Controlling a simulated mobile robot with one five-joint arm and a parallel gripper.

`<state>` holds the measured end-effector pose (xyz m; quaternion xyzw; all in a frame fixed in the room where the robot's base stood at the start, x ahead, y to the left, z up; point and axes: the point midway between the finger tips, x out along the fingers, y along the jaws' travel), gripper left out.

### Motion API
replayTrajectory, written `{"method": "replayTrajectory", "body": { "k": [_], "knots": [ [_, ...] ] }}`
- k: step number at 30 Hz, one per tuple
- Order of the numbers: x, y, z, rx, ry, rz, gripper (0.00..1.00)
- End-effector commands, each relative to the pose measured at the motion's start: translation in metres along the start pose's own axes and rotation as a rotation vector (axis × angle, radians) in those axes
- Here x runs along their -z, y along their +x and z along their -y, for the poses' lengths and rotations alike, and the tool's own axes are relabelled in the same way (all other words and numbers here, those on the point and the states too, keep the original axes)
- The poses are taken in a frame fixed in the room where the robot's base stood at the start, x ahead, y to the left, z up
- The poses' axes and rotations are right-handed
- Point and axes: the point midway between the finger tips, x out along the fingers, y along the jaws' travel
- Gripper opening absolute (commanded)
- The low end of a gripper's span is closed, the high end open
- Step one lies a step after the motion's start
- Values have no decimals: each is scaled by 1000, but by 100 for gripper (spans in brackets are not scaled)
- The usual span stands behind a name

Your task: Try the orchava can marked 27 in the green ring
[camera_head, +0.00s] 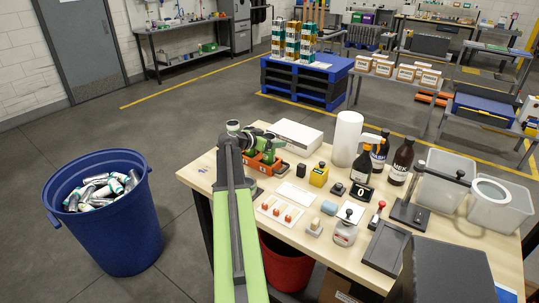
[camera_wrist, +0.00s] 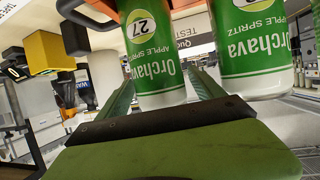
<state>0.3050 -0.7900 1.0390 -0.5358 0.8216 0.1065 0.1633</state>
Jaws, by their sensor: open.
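The green and white Orchava Apple Spritz can marked 27 (camera_wrist: 150,62) appears upside down in the wrist view. My gripper (camera_wrist: 165,82) is open, with one green finger on each side of this can; I cannot tell whether either touches it. A second green Orchava can (camera_wrist: 254,55) stands to its right, its number out of view. In the head view my arm reaches over an orange can holder (camera_head: 263,163) at the table's left, and partly hides the cans there. I cannot make out a green ring in either view.
The pale worktable (camera_head: 298,172) holds several tools, bottles and a white paper roll (camera_head: 346,139) right of the holder. A blue barrel of cans (camera_head: 121,230) stands left of the table. A yellow block (camera_head: 319,175) is close to the holder.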

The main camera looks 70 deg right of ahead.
Motion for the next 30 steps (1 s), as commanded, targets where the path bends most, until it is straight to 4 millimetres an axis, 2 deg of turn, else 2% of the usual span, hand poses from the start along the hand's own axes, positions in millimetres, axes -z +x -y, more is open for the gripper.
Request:
{"method": "replayTrajectory", "body": {
  "k": [2, 8, 22, 30],
  "knots": [
    [-2, 11, 1, 0, 1, 0, 77],
    [0, 11, 1, 1, 0, 1, 77],
    [-1, 10, 1, 1, 0, 1, 16],
    [1, 9, 1, 2, 0, 1, 14]
  ]
}}
